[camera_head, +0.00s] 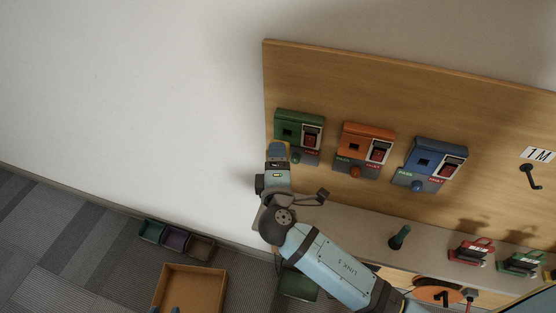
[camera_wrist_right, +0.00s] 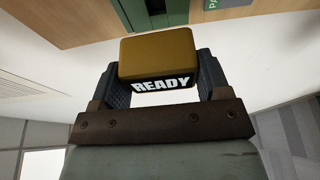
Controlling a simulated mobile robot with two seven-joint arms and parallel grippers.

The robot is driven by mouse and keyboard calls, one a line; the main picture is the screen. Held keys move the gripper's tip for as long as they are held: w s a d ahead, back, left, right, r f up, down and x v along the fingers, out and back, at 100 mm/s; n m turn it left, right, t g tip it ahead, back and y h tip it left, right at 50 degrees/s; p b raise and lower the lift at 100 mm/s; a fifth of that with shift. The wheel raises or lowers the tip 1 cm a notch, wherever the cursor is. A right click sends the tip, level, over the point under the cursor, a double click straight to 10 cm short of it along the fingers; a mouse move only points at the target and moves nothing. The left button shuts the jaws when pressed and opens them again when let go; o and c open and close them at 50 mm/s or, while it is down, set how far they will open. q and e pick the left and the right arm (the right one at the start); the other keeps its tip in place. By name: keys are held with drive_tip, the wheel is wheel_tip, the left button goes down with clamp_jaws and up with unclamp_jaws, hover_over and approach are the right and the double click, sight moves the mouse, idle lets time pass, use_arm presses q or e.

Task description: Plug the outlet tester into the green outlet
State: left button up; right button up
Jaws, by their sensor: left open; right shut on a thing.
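The green outlet (camera_head: 290,123) is a box with a dark square socket and a red switch, at the left of the wooden panel. My right gripper (camera_head: 277,150) is just below its lower left corner in the head view. In the right wrist view, my right gripper (camera_wrist_right: 158,80) is shut on the outlet tester (camera_wrist_right: 157,52), a yellow-brown block marked READY. The green outlet shows partly at the top (camera_wrist_right: 150,12), beyond the tester with a gap in the picture. The tester is not clear in the head view. My left gripper (camera_head: 166,310) barely shows at the bottom edge, open.
An orange outlet (camera_head: 360,144) and a blue outlet (camera_head: 425,161) stand to the right of the green one. A wooden tray (camera_head: 215,290) is at lower left.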

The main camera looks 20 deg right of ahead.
drive_tip(key=shift+w+d, duration=0.7)
drive_tip(key=shift+w, duration=0.3)
drive_tip(key=shift+w+d, duration=0.65)
drive_tip(key=shift+w, duration=0.35)
drive_tip(key=shift+w+d, duration=0.35)
drive_tip(key=shift+w, duration=0.15)
idle(1.3)
drive_tip(key=o, duration=1)
